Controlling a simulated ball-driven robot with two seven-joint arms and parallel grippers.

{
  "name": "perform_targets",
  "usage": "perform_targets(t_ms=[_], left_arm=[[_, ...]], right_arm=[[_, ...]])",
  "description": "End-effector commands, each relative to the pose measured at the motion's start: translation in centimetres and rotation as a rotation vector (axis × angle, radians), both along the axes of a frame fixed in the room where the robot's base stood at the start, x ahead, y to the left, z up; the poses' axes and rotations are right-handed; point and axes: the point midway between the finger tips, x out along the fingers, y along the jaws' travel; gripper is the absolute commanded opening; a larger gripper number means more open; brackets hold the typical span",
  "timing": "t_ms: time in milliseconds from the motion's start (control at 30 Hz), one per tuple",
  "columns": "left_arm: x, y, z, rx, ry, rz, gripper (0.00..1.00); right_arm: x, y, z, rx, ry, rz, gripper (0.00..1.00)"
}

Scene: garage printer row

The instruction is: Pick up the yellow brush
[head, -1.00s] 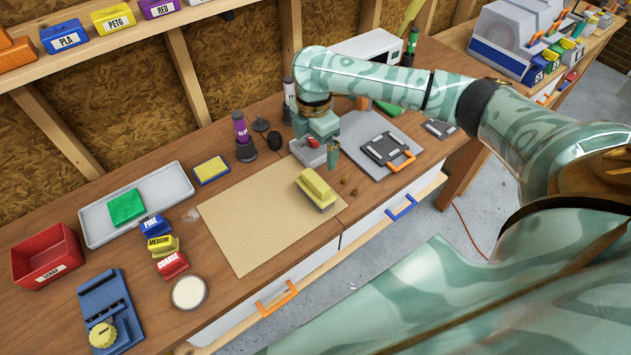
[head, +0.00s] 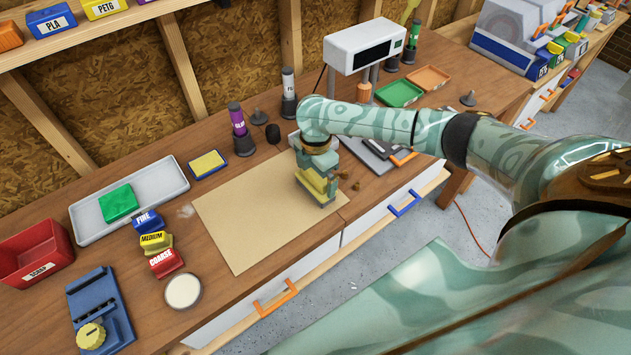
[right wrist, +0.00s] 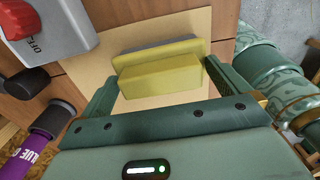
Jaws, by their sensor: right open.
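The yellow brush (head: 311,182) rests on the tan mat (head: 240,225) near its right edge, partly hidden by my right gripper in the head view. My right gripper (head: 318,179) is directly above the brush, pointing down, with its jaws open. In the right wrist view the yellow brush (right wrist: 160,75) shows its block-shaped handle and a grey lower edge. It lies across the space between the two green fingertips, one near each end. I cannot tell whether the fingers touch it. My left gripper is not in view.
Sanding blocks (head: 157,241), a white dish (head: 183,291) and a grey tray (head: 160,190) are on the left. A purple bottle (head: 238,120) stands behind the gripper. The mat's left part is clear.

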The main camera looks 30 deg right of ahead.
Motion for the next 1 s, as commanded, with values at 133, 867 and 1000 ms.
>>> perform_targets(t_ms=[133, 867, 1000], left_arm=[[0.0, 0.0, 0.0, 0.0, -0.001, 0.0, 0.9], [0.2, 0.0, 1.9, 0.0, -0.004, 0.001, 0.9], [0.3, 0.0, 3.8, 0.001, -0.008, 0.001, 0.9]], right_arm=[[0.0, 0.0, 0.1, 0.0, 0.0, 0.0, 0.81], [-0.5, 0.6, 4.7, 0.002, -0.003, 0.002, 0.57], [-2.7, 2.8, 8.6, 0.002, -0.005, 0.005, 0.57]])
